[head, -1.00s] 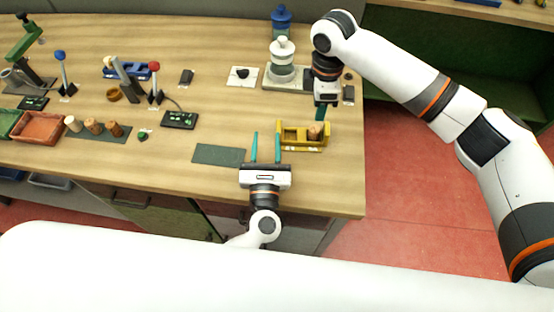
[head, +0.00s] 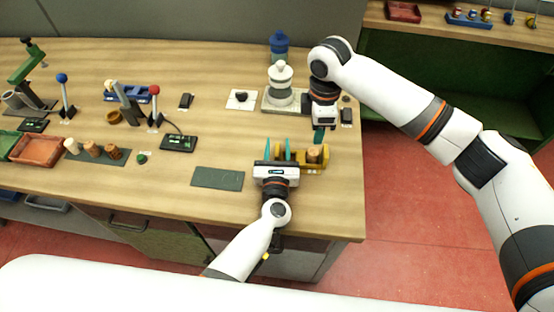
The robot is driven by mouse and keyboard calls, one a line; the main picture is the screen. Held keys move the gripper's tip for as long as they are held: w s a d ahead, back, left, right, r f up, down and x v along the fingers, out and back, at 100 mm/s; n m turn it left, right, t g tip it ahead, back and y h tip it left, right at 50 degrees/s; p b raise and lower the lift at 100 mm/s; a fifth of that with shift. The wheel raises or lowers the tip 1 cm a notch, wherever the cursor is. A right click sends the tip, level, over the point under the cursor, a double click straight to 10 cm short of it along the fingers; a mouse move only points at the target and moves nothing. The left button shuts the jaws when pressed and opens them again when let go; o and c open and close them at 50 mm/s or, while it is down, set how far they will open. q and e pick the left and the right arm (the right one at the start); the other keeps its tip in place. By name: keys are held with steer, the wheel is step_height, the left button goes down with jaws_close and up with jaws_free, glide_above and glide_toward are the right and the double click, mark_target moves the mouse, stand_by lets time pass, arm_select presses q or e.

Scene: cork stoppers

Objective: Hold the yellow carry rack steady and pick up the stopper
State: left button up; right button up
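The yellow carry rack (head: 325,166) stands near the table's front right, with a cork stopper (head: 314,153) upright in its right part. My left gripper (head: 278,149) is at the rack's left end, its two teal fingers apart. It hides that end, and I cannot tell whether the fingers touch the rack. My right gripper (head: 319,135) points down just behind the rack, close to the stopper but apart from it. Its fingers overlap in this view, so their opening cannot be judged.
A dark green mat (head: 217,178) lies bare left of my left gripper. Several more stoppers (head: 93,150) stand on a dark mat at the left, beside a red-brown tray (head: 37,152). The table's right edge is close.

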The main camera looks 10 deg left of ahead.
arm_select(q)
steer(key=shift+w, duration=0.5)
jaws_close()
arm_select(e)
steer(key=shift+o, duration=1.8)
steer(key=r+n, duration=0.2)
steer(key=n, duration=0.1)
steer(key=shift+s+r, duration=0.1)
steer(key=shift+s, duration=0.15)
steer(key=n, duration=0.2)
glide_above(313, 151)
steer(key=f, duration=0.5)
steer(key=shift+s+d+f, duration=0.2)
steer(key=shift+s+d, duration=0.05)
steer(key=shift+s, duration=0.1)
steer(key=shift+w+a+f, duration=0.1)
steer(key=shift+w+f, duration=0.1)
steer(key=shift+f, duration=1.15)
steer(key=shift+w+a+f, duration=0.1)
steer(key=shift+w+f, duration=0.05)
steer(key=shift+f, duration=1.15)
